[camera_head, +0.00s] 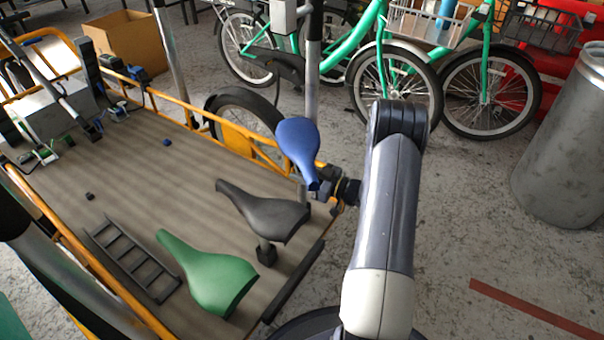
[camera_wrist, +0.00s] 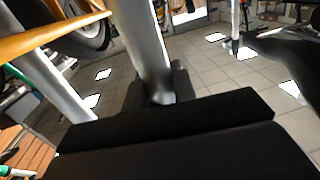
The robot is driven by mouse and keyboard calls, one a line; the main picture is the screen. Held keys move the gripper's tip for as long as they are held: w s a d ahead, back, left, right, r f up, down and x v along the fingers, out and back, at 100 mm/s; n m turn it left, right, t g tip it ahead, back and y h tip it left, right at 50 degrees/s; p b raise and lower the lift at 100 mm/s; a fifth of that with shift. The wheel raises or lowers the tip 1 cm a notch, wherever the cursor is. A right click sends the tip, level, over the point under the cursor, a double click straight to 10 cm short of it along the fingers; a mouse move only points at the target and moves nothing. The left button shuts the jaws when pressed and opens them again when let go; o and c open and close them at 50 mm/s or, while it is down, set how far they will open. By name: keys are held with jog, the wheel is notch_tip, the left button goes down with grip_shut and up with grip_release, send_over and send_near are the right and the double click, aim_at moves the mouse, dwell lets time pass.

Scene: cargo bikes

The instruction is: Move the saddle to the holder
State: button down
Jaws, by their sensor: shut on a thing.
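A blue saddle (camera_head: 298,145) is up at the far right corner of the cargo bed, nose toward me. My gripper (camera_head: 326,182) is shut on it at its underside, left of my arm; the arm partly hides the grip. In the wrist view, dark gripper parts (camera_wrist: 165,120) fill the bottom, with a silver post (camera_wrist: 146,45) just beyond them. A black saddle (camera_head: 265,210) stands on a short post on the bed, and a green saddle (camera_head: 205,275) is nearer me. I cannot tell which thing is the holder.
The wooden cargo bed (camera_head: 150,190) has orange rails (camera_head: 75,250). A black ladder-like rack (camera_head: 130,258) lies on it. Green bikes (camera_head: 350,40) stand behind, and a grey metal bin (camera_head: 570,140) is at right.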

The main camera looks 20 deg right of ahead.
jog(key=shift+f+b, duration=1.5)
jog(key=shift+f, duration=0.45)
jog(key=c, duration=1.1)
grip_release()
jog(key=shift+f, duration=0.15)
jog(key=shift+s, duration=0.1)
jog(key=p+v, duration=0.3)
jog(key=v, duration=0.7)
jog(key=shift+s+d, duration=0.2)
jog(key=shift+d, duration=0.1)
jog(key=shift+r+b+x, duration=0.15)
jog(key=shift+b+x, duration=0.25)
jog(key=shift+x, duration=1.4)
jog(key=shift+r+b+x, duration=0.2)
jog(key=shift+b+x, duration=0.2)
jog(key=shift+x, duration=1.4)
jog(key=shift+r+b+x, duration=0.15)
jog(key=shift+b+x, duration=0.25)
jog(key=shift+x, duration=1.4)
